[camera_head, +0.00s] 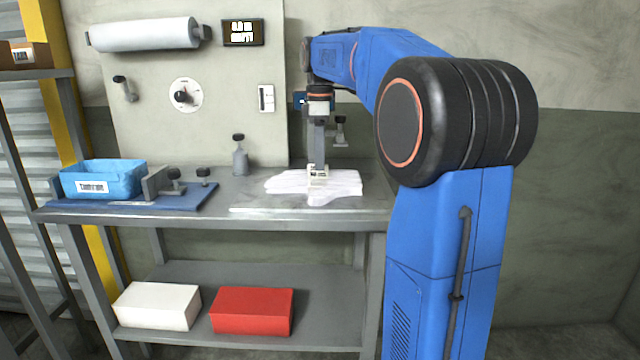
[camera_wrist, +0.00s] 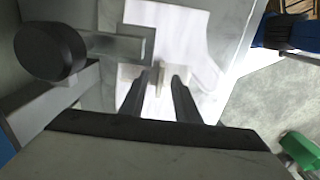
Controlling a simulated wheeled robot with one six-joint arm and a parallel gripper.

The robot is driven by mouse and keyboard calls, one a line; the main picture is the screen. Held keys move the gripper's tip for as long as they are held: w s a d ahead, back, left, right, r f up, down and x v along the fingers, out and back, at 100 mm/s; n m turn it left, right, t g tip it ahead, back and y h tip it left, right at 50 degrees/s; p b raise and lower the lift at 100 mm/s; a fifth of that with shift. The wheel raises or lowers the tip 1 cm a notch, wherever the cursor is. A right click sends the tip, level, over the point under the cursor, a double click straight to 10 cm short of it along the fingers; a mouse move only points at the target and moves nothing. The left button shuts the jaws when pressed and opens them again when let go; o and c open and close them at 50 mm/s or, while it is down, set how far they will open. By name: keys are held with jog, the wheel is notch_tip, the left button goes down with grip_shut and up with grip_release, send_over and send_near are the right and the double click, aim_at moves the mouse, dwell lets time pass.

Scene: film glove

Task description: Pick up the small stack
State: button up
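The small stack looks like flat white gloves (camera_head: 343,186) lying on the grey workbench near its front edge. It also shows in the wrist view (camera_wrist: 185,40), bright white ahead of the fingers. My gripper (camera_head: 317,175) points straight down over the stack, at or just above its surface. In the wrist view my gripper (camera_wrist: 162,82) has its two dark fingers apart. A small pale upright piece (camera_wrist: 160,75) shows between the fingertips; I cannot tell whether the fingers touch it. The fingertips hide part of the stack in the head view.
The workbench (camera_head: 255,188) carries a blue bin (camera_head: 103,178) and a clamp-like fixture (camera_head: 165,183) on a blue mat at left. A grey knobbed post (camera_head: 240,160) stands behind the stack. A white box (camera_head: 157,305) and red box (camera_head: 252,311) rest on the lower shelf.

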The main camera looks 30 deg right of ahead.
aim_at(312, 178)
jog(key=shift+f, duration=1.3)
jog(key=shift+c, duration=0.2)
grip_shut()
